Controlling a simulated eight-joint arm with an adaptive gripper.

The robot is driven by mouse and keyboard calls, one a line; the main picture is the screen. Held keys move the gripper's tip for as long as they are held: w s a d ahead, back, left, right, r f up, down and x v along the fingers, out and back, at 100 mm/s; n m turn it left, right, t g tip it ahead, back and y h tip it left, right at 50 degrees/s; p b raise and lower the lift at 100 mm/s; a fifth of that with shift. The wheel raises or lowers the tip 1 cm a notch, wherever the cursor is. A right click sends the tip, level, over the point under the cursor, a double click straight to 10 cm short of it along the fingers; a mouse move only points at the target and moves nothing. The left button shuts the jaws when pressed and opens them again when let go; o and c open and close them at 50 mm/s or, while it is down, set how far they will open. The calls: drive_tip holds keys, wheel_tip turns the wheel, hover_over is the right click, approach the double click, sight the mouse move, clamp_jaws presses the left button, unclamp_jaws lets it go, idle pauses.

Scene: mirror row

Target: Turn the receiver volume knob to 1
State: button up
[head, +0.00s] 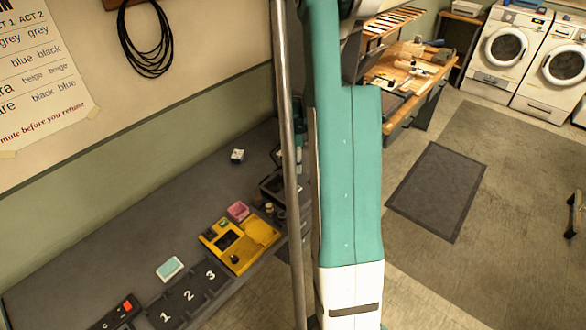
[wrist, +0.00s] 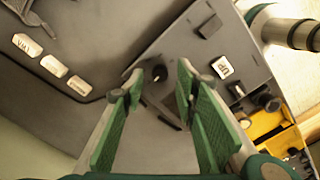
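In the wrist view, a grey flat panel, apparently the receiver (wrist: 190,48), carries a round black knob (wrist: 158,73). The knob shows in the gap between the fingertips of my gripper (wrist: 160,80). The green-padded fingers are apart, with the knob visible between them. I cannot tell how deep the fingers reach around it or whether they touch it. I cannot read a number or pointer at the knob. In the head view my arm hides the gripper and the knob.
The wrist view shows a white "UP" block (wrist: 225,67) on the panel, several white labelled blocks (wrist: 52,57) at left, and a yellow device (wrist: 266,122) at right.

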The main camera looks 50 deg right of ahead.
drive_tip(key=shift+f, duration=1.05)
drive_tip(key=shift+c, duration=0.5)
drive_tip(key=c, duration=0.8)
